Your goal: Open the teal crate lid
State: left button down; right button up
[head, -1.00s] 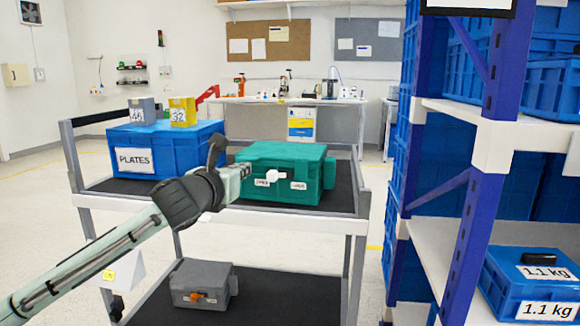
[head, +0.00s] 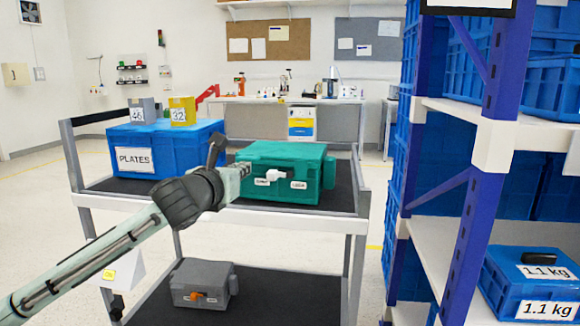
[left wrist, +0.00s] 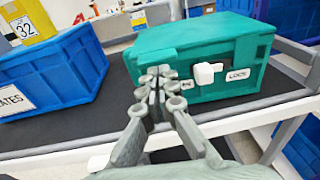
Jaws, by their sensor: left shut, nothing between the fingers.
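The teal crate (head: 285,155) stands on the cart's upper shelf with its lid closed. Its front has a white switch handle (head: 275,175) between two small labels; the right one reads LOCK in the left wrist view. There the handle (left wrist: 207,72) shows clearly on the crate (left wrist: 195,40). My left gripper (head: 245,170) is just left of the handle, in front of the crate's left front. Its fingers (left wrist: 162,85) are shut and empty. They overlap the crate's left front in the wrist view; I cannot tell whether they touch it. My right gripper is out of view.
A blue PLATES bin (head: 190,145) sits left of the crate, carrying a grey box (head: 142,110) and a yellow box (head: 182,111). A grey case (head: 200,285) lies on the cart's lower shelf. A blue rack (head: 475,210) stands close on the right.

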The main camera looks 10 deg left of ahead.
pick_arm(q)
jog(key=shift+w+p, duration=0.35)
jog(key=shift+w, duration=0.05)
jog(key=shift+w+d+p, duration=0.15)
jog(key=shift+w+p, duration=0.4)
jog(key=shift+w, duration=0.4)
jog(key=shift+s+p, duration=0.2)
jog(key=shift+p, duration=0.4)
